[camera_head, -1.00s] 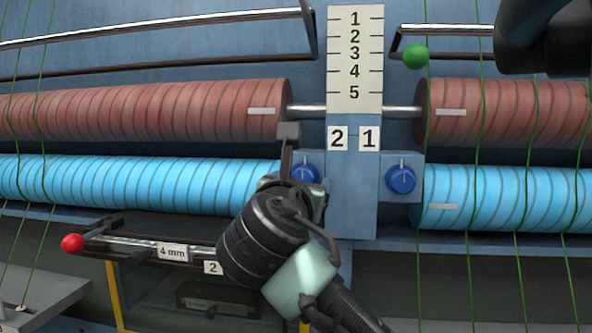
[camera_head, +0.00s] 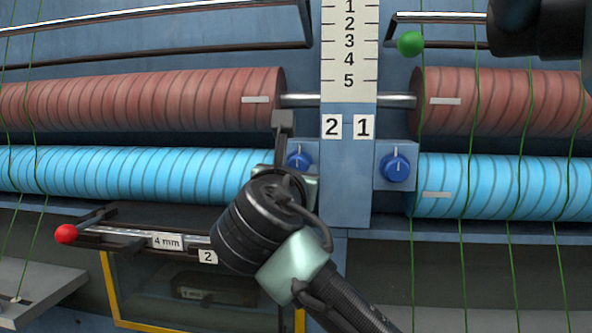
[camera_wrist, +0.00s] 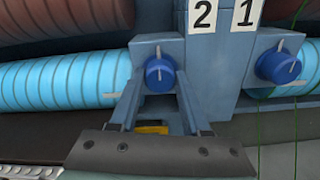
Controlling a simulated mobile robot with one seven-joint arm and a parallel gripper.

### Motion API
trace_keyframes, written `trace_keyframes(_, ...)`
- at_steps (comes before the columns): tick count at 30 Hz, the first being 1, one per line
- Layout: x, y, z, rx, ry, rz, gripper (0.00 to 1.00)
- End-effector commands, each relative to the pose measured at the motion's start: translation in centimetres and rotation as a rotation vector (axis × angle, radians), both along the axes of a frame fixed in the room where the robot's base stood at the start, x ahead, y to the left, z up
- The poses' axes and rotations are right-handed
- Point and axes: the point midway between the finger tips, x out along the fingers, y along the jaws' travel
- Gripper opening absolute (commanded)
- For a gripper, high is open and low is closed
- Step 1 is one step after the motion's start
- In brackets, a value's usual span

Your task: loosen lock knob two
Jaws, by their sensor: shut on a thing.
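Lock knob two (camera_head: 300,159) is a blue round knob with a white pointer line, on the blue panel just below the label "2" (camera_head: 332,126). In the wrist view, knob two (camera_wrist: 160,75) sits between the two fingers of my gripper (camera_wrist: 158,92), which is shut on it. Its pointer line looks close to upright there. In the head view my gripper's fingers are mostly hidden behind my wrist. The matching knob one (camera_head: 396,166) is to the right, below the label "1" (camera_head: 364,126), apart from my gripper.
Blue rollers (camera_head: 130,174) and brown rollers (camera_head: 140,100) flank the central post. Green cords (camera_head: 470,190) hang on the right. A rail with a red ball (camera_head: 66,234) and a "4 mm" tag (camera_head: 166,241) lies lower left. A green ball (camera_head: 411,44) is upper right.

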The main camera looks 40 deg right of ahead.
Motion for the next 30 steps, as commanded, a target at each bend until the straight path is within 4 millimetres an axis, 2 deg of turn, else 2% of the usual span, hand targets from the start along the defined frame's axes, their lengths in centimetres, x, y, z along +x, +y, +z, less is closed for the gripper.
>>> trace_keyframes(11,0.04,0.06,-0.28,0.130,-0.151,0.001,0.00)
trace_keyframes(30,0.04,0.04,-0.25,0.522,-0.610,0.001,0.00)
